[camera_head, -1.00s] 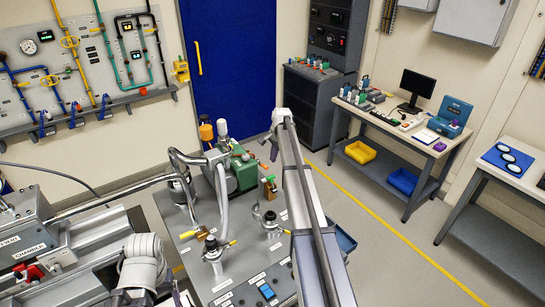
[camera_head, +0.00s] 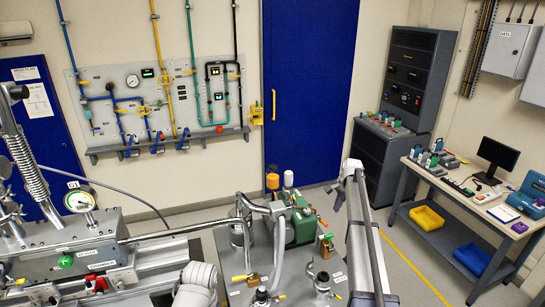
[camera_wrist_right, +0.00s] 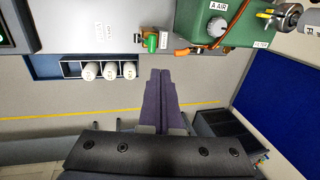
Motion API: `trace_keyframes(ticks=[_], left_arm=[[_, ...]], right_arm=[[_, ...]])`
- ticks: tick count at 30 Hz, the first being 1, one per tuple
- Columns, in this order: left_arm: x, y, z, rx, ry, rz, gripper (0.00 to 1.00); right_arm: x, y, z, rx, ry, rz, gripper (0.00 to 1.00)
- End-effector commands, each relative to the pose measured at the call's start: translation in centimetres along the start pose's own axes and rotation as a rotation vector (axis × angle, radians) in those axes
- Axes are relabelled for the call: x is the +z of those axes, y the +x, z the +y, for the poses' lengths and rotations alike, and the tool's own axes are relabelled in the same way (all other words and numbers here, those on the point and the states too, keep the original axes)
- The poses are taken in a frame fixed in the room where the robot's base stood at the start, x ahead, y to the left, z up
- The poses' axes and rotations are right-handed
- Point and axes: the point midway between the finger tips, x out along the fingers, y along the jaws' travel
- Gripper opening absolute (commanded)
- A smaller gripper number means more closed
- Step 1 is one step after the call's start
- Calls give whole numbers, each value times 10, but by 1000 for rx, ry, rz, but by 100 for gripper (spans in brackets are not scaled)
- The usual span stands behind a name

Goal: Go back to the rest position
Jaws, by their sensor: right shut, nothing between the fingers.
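My right gripper (camera_head: 338,200) hangs at the far end of my right arm, which rises from the bottom right of centre in the head view. In the right wrist view its two dark fingers (camera_wrist_right: 161,85) lie together, shut and empty. They point over open floor, apart from the grey bench and the green box marked "A AIR" (camera_wrist_right: 220,30). My left gripper is not in view.
A grey pump bench (camera_head: 235,270) with pipes and valves stands just left of my right arm. Metal chamber equipment (camera_head: 90,240) fills the lower left. A desk (camera_head: 440,185) stands at right. Floor with a yellow line (camera_head: 415,265) is clear between.

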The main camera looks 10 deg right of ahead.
Motion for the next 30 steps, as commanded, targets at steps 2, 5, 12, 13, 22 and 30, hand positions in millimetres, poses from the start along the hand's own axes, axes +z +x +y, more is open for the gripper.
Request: trace_keyframes(ticks=[2,5,12,13,22,30], left_arm=[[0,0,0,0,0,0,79],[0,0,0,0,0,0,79],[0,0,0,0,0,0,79],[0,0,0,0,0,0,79],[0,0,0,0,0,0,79],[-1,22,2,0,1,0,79]], right_arm=[[8,-1,4,2,-18,-1,0],[40,-4,20,12,-107,-6,0],[184,-24,110,64,-595,-38,0],[200,-26,123,71,-663,-43,0],[308,-52,235,119,-1205,-90,0],[357,-45,301,149,-1517,-126,0]])
